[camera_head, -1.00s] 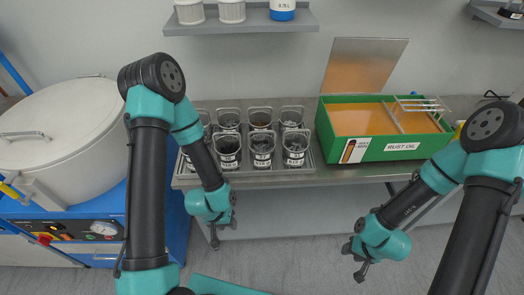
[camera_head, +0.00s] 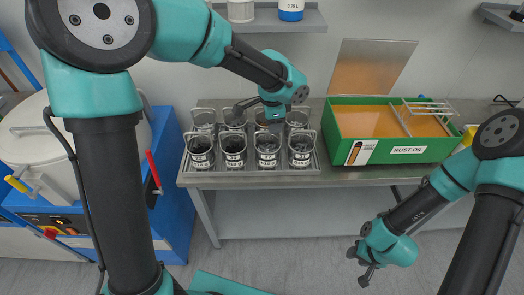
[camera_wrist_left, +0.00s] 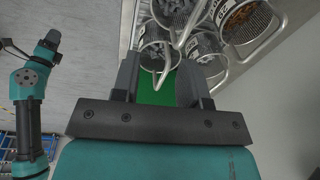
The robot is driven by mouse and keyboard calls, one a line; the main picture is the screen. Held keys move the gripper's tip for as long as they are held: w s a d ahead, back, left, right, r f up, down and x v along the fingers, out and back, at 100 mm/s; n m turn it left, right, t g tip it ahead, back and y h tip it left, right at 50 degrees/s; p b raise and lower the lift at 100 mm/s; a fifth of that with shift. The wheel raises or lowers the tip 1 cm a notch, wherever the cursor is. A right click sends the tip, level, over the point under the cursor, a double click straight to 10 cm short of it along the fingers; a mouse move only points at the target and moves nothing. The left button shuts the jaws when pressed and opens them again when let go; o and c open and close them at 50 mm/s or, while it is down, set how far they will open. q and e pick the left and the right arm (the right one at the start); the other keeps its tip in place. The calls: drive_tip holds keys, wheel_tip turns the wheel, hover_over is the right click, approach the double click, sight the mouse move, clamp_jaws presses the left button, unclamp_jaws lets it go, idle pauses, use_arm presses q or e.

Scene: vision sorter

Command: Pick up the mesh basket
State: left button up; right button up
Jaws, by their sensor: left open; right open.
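Several mesh baskets with wire handles and white labels stand in two rows in a metal tray (camera_head: 250,181) on the bench; one front basket (camera_head: 267,150) is near the middle. My left gripper (camera_head: 262,114) is open and empty above the back row, partly hiding baskets there. In the left wrist view, my open left gripper (camera_wrist_left: 158,78) has a basket (camera_wrist_left: 158,45) with grey parts just beyond its fingertips; another basket (camera_wrist_left: 203,46) is to its right. I cannot tell whether the fingers touch a handle. My right gripper (camera_head: 365,262) is open and empty, low in front of the bench.
A green box (camera_head: 392,150) labelled RUST OIL with a raised lid (camera_head: 371,66) stands right of the tray. A shelf (camera_head: 268,20) with containers hangs above. A large white vessel (camera_head: 30,140) is at the left, partly behind my left arm.

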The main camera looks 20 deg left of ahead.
use_arm(q)
wheel_tip(320, 180, up, 8)
drive_tip(key=w+a+m+y, duration=0.1)
drive_tip(key=shift+a+f+t, duration=0.25)
drive_tip(key=shift+a+t, duration=0.15)
drive_tip(key=shift+f, duration=0.15)
approach(268, 135)
drive_tip(key=s, duration=0.2)
drive_tip(key=shift+s+d+f, duration=0.2)
drive_tip(key=shift+s+d, duration=0.15)
drive_tip(key=shift+f, duration=0.1)
drive_tip(key=shift+w+a+f, duration=0.1)
drive_tip(key=shift+w+f, duration=0.05)
drive_tip(key=shift+f, duration=1.15)
drive_tip(key=shift+w+f, duration=0.15)
drive_tip(key=shift+f, duration=1.1)
drive_tip(key=shift+c, duration=0.4)
